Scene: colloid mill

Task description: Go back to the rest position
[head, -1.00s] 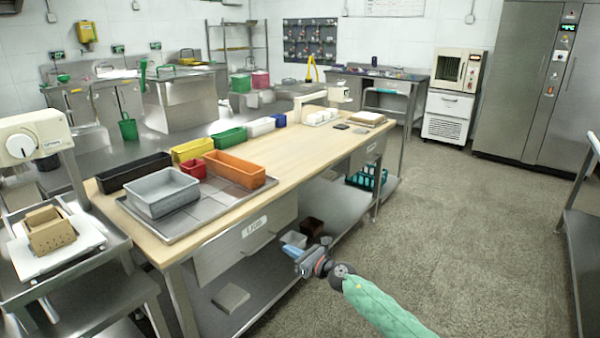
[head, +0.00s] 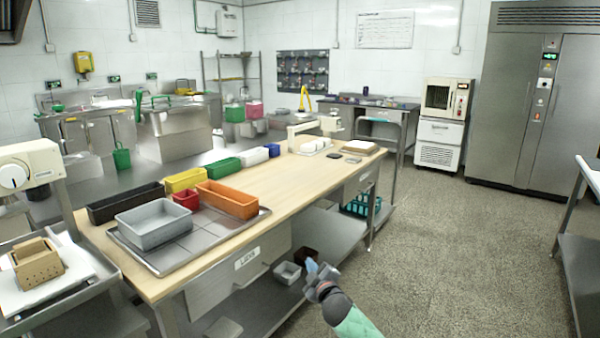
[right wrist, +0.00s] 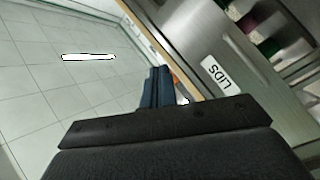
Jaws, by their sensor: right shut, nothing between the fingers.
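My right gripper (head: 318,272) shows low in the head view, in front of the table's lower shelf, below the drawer (head: 245,268) with the white label. It is shut and empty. In the right wrist view its dark blue fingers (right wrist: 158,86) are together, with the drawer labelled LIDS (right wrist: 217,75) to their right. It is apart from the table and touches nothing that I can see. My left gripper is not in view.
The wooden table (head: 290,187) bears a grey bin (head: 158,222), an orange bin (head: 228,199) and several others. A small grey container (head: 288,273) stands on the lower shelf. Open floor (head: 440,260) lies to the right. A metal table (head: 580,260) stands at the right edge.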

